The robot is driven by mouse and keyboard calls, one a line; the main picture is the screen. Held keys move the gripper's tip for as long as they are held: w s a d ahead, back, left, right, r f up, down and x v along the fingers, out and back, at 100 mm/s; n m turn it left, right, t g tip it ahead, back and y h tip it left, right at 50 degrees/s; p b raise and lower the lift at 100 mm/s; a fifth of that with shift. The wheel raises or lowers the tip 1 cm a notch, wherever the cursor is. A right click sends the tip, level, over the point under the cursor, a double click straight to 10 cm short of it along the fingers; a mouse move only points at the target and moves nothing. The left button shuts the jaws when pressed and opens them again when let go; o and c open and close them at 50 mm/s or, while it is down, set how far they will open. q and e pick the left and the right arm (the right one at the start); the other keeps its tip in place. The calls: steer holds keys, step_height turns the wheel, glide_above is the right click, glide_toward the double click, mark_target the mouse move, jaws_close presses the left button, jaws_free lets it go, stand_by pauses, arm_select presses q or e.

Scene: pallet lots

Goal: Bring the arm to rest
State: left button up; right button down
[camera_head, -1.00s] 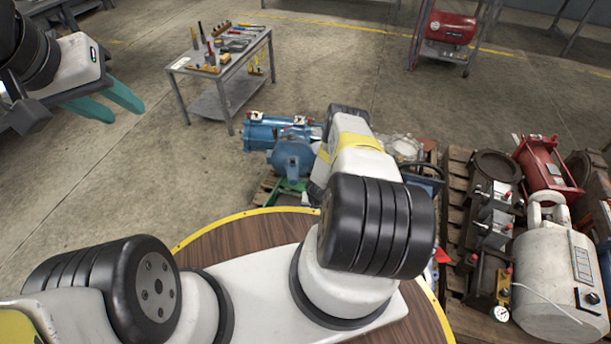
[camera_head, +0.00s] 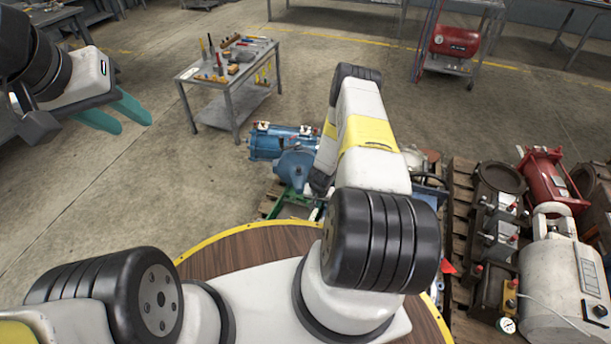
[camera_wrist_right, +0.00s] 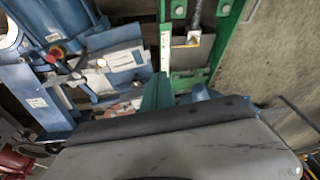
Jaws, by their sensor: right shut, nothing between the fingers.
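My right arm (camera_head: 372,142) reaches away from me over the round wooden top, with its far end above the pallet goods. Its gripper is hidden behind the arm in the head view. In the right wrist view my right gripper (camera_wrist_right: 158,90) shows a teal finger above the grey gripper body; it is shut and holds nothing. Blue and green machinery lies beyond it, and I cannot tell the gap to it. My left gripper (camera_head: 134,124) is at the upper left of the head view, with its two teal fingers apart and empty over bare floor.
Blue pumps (camera_head: 290,160) stand just left of my right arm. Valves (camera_head: 495,205), a red machine (camera_head: 550,180) and a white tank (camera_head: 555,275) crowd the pallets at right. A tool table (camera_head: 228,80) and a red compressor (camera_head: 455,35) stand behind. The left floor is clear.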

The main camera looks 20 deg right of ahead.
steer(key=w+a+r+n+t+y, duration=0.1)
steer(key=w+r, duration=0.3)
steer(key=r, duration=0.6)
steer(key=w+a+r, duration=0.1)
steer(key=w+r, duration=0.3)
steer(key=r, duration=0.7)
steer(key=s+a+r+n+t+y, duration=0.1)
steer(key=s+a+r, duration=0.15)
steer(key=r, duration=0.95)
steer(key=s+a+r+n, duration=0.1)
steer(key=a+r, duration=0.2)
steer(key=r, duration=1)
steer(key=s+a+r+n+t+y, duration=0.1)
steer(key=s+a+r, duration=0.1)
steer(key=s+r, duration=0.8)
steer(key=s+a+r+n, duration=0.1)
steer(key=s+a+r, duration=0.2)
steer(key=s+r, duration=0.7)
steer(key=s, duration=0.9)
steer(key=shift+s+d+r+n, duration=0.15)
steer(key=shift+s+r+n, duration=0.05)
steer(key=shift+r+n, duration=0.25)
